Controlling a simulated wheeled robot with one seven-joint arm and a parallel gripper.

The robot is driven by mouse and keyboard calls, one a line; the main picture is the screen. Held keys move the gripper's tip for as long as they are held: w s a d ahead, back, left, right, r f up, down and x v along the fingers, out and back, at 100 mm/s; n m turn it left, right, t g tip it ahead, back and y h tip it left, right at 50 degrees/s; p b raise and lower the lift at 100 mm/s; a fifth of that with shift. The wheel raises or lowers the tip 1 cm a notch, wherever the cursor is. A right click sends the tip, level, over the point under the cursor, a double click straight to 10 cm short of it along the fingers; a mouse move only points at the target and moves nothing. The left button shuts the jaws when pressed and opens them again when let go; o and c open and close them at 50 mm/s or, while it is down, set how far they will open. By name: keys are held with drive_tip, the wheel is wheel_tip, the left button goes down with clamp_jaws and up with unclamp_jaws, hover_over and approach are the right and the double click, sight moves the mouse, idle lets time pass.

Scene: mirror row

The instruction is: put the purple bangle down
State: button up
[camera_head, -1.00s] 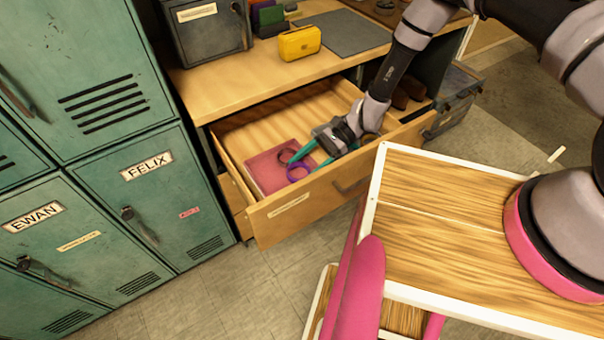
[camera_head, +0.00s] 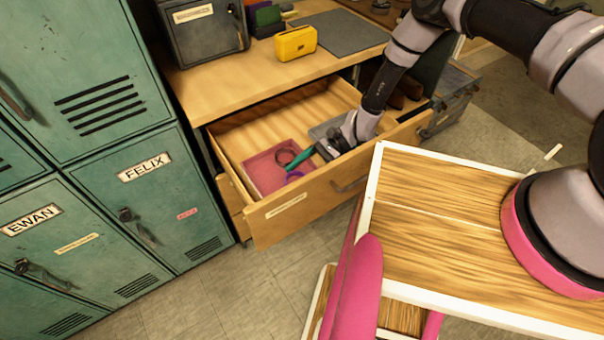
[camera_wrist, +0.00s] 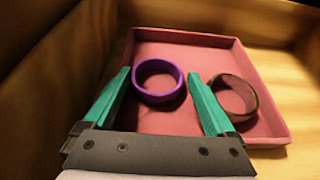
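The purple bangle (camera_wrist: 158,97) lies in a pink tray (camera_wrist: 186,39) inside the open drawer. In the head view, only a small part of the bangle (camera_head: 294,177) shows behind the drawer front. My gripper (camera_wrist: 158,73) is low over the tray with its teal fingers spread on either side of the bangle. A narrow gap shows between the bangle and each finger, so it looks unheld. The gripper also shows in the head view (camera_head: 304,159). A dark brown bangle (camera_wrist: 250,98) lies to the right, partly hidden by the right finger.
The wooden drawer (camera_head: 283,206) is pulled out below a desk top (camera_head: 235,92), with its walls close around my gripper. A grey tray (camera_head: 323,128) sits beside the pink one. Green lockers (camera_head: 150,190) stand at the left. A yellow case (camera_head: 296,43) is on the desk.

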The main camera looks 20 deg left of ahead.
drive_tip(key=shift+s+d+f, duration=0.25)
drive_tip(key=shift+d+f, duration=0.1)
drive_tip(key=shift+f, duration=0.15)
drive_tip(key=shift+r, duration=0.45)
drive_tip(key=v, duration=1.2)
drive_tip(key=shift+w+a+r, duration=0.2)
drive_tip(key=shift+r, duration=0.15)
drive_tip(key=w+d+r+n+t+h, duration=0.1)
drive_tip(key=w+d+r, duration=0.25)
drive_tip(key=r, duration=0.45)
drive_tip(key=w+d+r+n+t, duration=0.15)
drive_tip(key=w+r, duration=0.25)
drive_tip(key=r, duration=0.4)
drive_tip(key=w+d+r+t+h, duration=0.1)
drive_tip(key=w+d+r+t, duration=0.2)
drive_tip(key=r, duration=0.4)
drive_tip(key=w+d+r+n+t+h, duration=0.1)
drive_tip(key=d+r+t, duration=0.1)
drive_tip(key=d+r, duration=0.5)
drive_tip(key=d+r+t+h, duration=0.1)
drive_tip(key=d+r+t, duration=0.15)
drive_tip(key=r, duration=0.85)
drive_tip(key=s+d+r+t+h, duration=0.2)
drive_tip(key=s+d+r+t, duration=0.5)
drive_tip(key=s+d+r, duration=0.9)
drive_tip(key=shift+d+r+t+h, duration=0.3)
drive_tip(key=shift+d+t, duration=0.1)
drive_tip(key=shift+d, duration=0.15)
